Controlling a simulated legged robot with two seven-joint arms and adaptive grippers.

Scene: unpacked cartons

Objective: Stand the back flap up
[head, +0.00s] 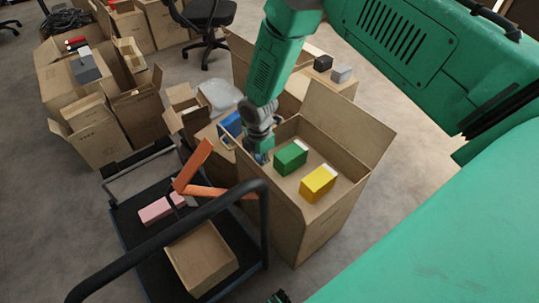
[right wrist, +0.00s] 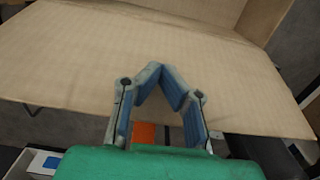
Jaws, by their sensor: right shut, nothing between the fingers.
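An open carton (head: 305,222) stands in the middle of the head view. One of its flaps (head: 345,128) stands up and leans outward on the far right side. A green box (head: 291,157) and a yellow box (head: 318,183) are at its open top. My right gripper (head: 262,157) points down at the carton's left rim, beside the green box. In the right wrist view its fingers (right wrist: 160,72) meet at the tips, empty, in front of a broad cardboard panel (right wrist: 150,45). I cannot tell whether they touch it. My left gripper is not in view.
A black trolley (head: 125,235) with a dark handle stands at the left, holding a pink box (head: 161,209), a small carton (head: 201,258) and an orange piece (head: 196,168). More open cartons (head: 95,130) and an office chair (head: 207,18) stand behind. The floor right of the carton is clear.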

